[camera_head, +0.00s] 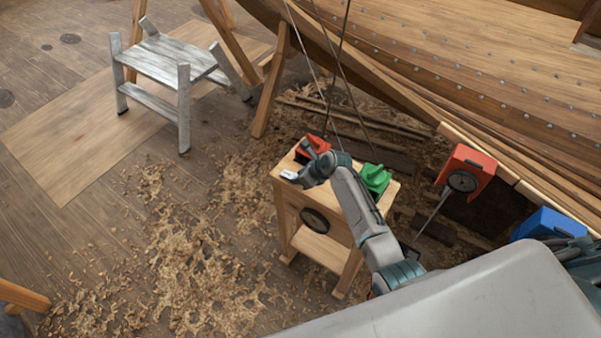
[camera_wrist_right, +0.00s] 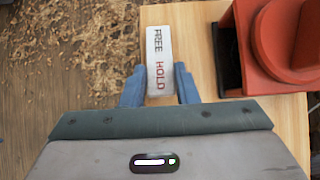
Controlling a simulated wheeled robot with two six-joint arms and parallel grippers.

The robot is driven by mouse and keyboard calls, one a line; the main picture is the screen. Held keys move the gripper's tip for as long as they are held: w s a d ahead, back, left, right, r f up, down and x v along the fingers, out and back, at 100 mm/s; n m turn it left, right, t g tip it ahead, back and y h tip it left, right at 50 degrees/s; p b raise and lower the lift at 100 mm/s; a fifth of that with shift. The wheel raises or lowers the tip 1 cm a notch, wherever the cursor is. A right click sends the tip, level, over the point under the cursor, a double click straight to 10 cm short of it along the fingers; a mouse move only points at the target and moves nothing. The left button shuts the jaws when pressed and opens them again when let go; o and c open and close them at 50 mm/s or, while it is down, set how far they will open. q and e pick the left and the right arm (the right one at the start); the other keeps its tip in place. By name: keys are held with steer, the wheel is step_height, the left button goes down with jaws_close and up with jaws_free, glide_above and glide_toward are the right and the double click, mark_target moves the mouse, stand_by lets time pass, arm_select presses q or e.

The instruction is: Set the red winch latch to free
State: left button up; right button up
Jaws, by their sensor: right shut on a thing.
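The red winch (camera_head: 314,148) sits on a wooden stand (camera_head: 335,230); part of it shows at the upper right of the right wrist view (camera_wrist_right: 290,45). Beside it, at the stand's left edge, is a white latch piece (camera_head: 288,174). In the wrist view this piece (camera_wrist_right: 159,45) reads FREE in black at the far end and HOLD in red at the near end. My right gripper (camera_wrist_right: 159,85) is shut on it, one finger on each side of the HOLD end. In the head view the right gripper (camera_head: 297,179) partly hides the latch. My left gripper is out of view.
A green winch (camera_head: 375,178) stands on the same stand, close to my right arm. A red box with a dial (camera_head: 466,170) and a blue box (camera_head: 548,224) are to the right. The wooden hull (camera_head: 450,60) rises behind. A grey step stool (camera_head: 170,65) is at left.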

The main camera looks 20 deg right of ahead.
steer(key=shift+f, duration=0.1)
stand_by(0.3)
steer(key=o, duration=1)
steer(key=b+v, duration=0.2)
steer(key=v, duration=0.8)
steer(key=shift+s+r, duration=0.15)
steer(key=shift+r, duration=0.25)
steer(key=shift+d, duration=0.1)
